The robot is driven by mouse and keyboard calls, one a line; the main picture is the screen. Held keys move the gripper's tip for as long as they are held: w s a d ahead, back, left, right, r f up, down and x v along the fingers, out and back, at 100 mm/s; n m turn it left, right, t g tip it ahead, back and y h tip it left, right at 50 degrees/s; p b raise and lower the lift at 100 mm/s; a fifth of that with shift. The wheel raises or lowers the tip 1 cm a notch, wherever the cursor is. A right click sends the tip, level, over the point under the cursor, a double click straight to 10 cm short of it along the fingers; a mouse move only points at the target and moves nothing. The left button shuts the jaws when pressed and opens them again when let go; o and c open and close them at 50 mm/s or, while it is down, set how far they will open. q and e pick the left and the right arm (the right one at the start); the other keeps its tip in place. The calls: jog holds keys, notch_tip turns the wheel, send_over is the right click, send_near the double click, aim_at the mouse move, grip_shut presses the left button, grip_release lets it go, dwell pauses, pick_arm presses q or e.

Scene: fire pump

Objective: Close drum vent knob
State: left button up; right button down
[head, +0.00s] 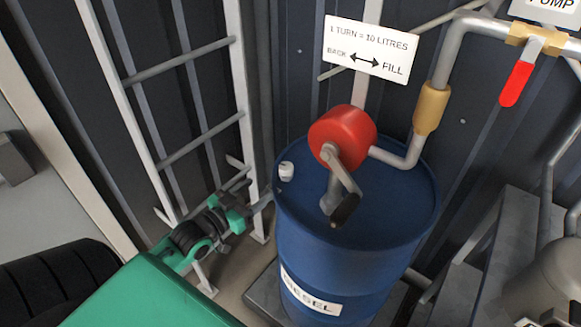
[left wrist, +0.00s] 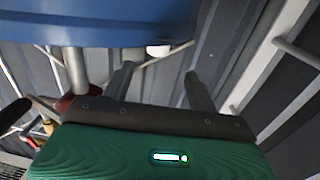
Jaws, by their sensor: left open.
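The drum vent knob, a small white cap (head: 286,171), sits on the left part of the top of the blue diesel drum (head: 335,255). It also shows in the left wrist view as a white piece (left wrist: 158,50) at the edge of the blue drum (left wrist: 120,25). My left gripper (head: 257,191) is left of the drum in the head view, close to the knob but apart from it. In the left wrist view its two fingers (left wrist: 159,72) are spread and empty, with the knob showing between and beyond them. My right gripper is not in view.
A red hand pump (head: 343,132) with a grey crank (head: 341,178) and pipe stands on the drum right of the knob. A ladder-like rack (head: 190,75) stands along the left wall. A red valve handle (head: 517,84) hangs at the upper right. Steps are at the right.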

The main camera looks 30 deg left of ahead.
aim_at(291, 164)
pick_arm(q)
jog(key=w, duration=0.4)
jog(key=w+d+p, duration=0.1)
jog(key=w, duration=0.3)
jog(key=w+d, duration=0.1)
jog(key=w, duration=0.3)
jog(key=shift+w+d+r, duration=0.1)
jog(key=shift+w+r, duration=0.1)
jog(key=shift+r, duration=0.15)
jog(key=shift+w+d, duration=0.1)
jog(key=shift+w, duration=0.55)
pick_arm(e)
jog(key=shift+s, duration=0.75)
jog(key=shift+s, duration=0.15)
pick_arm(q)
jog(key=c, duration=1)
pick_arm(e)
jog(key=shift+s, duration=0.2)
